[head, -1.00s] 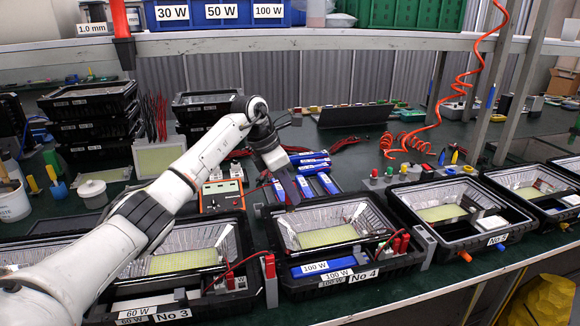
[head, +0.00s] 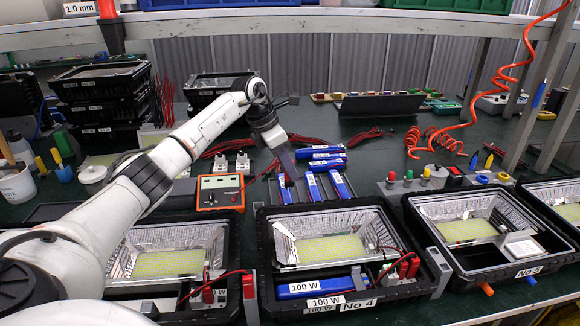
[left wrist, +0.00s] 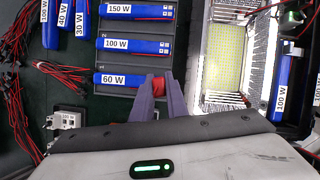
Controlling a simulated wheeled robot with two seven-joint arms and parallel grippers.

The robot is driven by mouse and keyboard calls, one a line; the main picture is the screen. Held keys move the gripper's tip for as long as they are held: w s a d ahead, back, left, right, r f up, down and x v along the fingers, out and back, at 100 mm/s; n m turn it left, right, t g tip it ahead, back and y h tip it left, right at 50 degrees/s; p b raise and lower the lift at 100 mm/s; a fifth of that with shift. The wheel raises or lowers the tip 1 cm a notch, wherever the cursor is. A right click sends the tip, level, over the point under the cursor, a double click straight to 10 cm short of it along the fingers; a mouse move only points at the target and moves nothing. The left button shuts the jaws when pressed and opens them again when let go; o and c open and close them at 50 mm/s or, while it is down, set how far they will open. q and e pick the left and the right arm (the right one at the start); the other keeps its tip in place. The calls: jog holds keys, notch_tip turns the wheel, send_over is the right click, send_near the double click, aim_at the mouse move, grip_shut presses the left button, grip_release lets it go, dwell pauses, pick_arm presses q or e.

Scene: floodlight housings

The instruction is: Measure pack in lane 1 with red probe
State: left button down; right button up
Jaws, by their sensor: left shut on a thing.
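Three blue packs lie side by side in a dark lane holder behind housing No 4. The wrist view reads them as 150 W (left wrist: 139,11), 100 W (left wrist: 136,45) and 60 W (left wrist: 122,79). In the head view the leftmost pack (head: 286,193) is partly behind my left gripper (head: 288,172). In the left wrist view, my left gripper (left wrist: 158,88) is shut on a red piece (left wrist: 158,86), apparently the red probe, at the 60 W pack's right end. I cannot tell whether it touches the pack. The orange meter (head: 220,191) stands left of the lanes; its reading is illegible.
Housing No 4 (head: 264,236) is just in front of the lanes, with another housing to its right (head: 411,222). More blue packs (head: 326,153) lie behind the lanes. Red leads (head: 361,136) and grey sockets (head: 242,161) are nearby. A coiled orange hose hangs at right.

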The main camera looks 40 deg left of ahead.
aim_at(289, 189)
pick_arm(q)
jog(key=shift+f, duration=0.6)
notch_tip(289, 189, down, 3)
jog(key=shift+r+b, duration=0.1)
jog(key=shift+b, duration=0.75)
jog(key=shift+f, duration=0.55)
jog(key=shift+f+b, duration=0.2)
jog(key=shift+b, duration=0.15)
pick_arm(e)
jog(key=shift+w+a+f, duration=0.45)
jog(key=shift+w+f, duration=0.1)
jog(key=shift+f, duration=0.05)
pick_arm(q)
jog(key=shift+p, duration=0.3)
pick_arm(e)
jog(key=shift+s+d+r, duration=0.1)
jog(key=shift+r, duration=0.15)
jog(key=shift+f, duration=0.15)
pick_arm(q)
jog(key=shift+f+b, duration=0.35)
jog(key=shift+f, duration=0.3)
pick_arm(e)
jog(key=shift+f, duration=0.15)
pick_arm(q)
jog(key=shift+f, duration=0.1)
